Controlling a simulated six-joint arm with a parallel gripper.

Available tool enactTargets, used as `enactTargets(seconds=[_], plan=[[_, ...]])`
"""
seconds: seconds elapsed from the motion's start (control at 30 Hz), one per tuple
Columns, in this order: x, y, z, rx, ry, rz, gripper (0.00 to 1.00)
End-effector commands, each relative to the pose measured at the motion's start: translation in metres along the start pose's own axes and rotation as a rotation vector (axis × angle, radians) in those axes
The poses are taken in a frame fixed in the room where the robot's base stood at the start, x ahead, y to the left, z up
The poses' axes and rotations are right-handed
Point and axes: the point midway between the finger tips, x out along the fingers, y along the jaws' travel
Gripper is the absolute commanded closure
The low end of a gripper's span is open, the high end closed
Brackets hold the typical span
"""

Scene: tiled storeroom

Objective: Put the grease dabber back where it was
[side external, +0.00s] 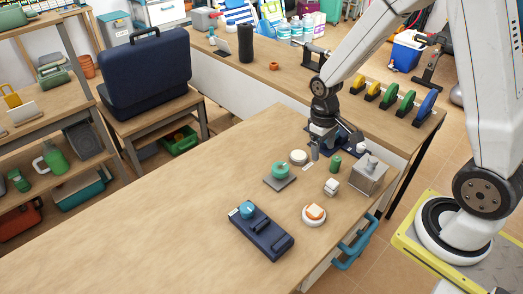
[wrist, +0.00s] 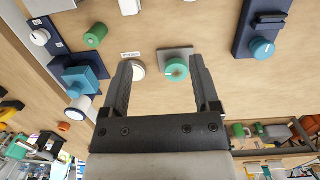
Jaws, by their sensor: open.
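My gripper (side external: 334,148) is open and empty above the far right part of the workbench. In the wrist view its two spread fingers (wrist: 162,62) frame a white round piece (wrist: 138,70) and a teal round piece (wrist: 176,69). The teal piece sits on a grey square plate (side external: 270,182); the white piece (side external: 299,157) is beside it, near a small printed label (wrist: 131,55) too small to read. I cannot tell which of these pieces, if any, is the grease dabber.
A navy holder (side external: 265,236) with a blue knob (side external: 246,209) lies nearer the camera. The bench's left side is clear.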

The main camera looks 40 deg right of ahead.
Motion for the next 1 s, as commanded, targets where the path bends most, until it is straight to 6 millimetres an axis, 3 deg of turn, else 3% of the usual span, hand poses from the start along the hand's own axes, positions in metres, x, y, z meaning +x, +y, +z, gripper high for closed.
enactTargets(seconds=[0.2,0.4,0.6,1.0], plan=[[-0.028,-0.027,0.022,-0.001,0.147,-0.004,0.21],[-0.044,-0.045,0.043,0.002,0.262,-0.016,0.21],[-0.051,-0.053,0.056,0.004,0.325,-0.025,0.21],[-0.051,-0.055,0.058,0.005,0.335,-0.027,0.21]])
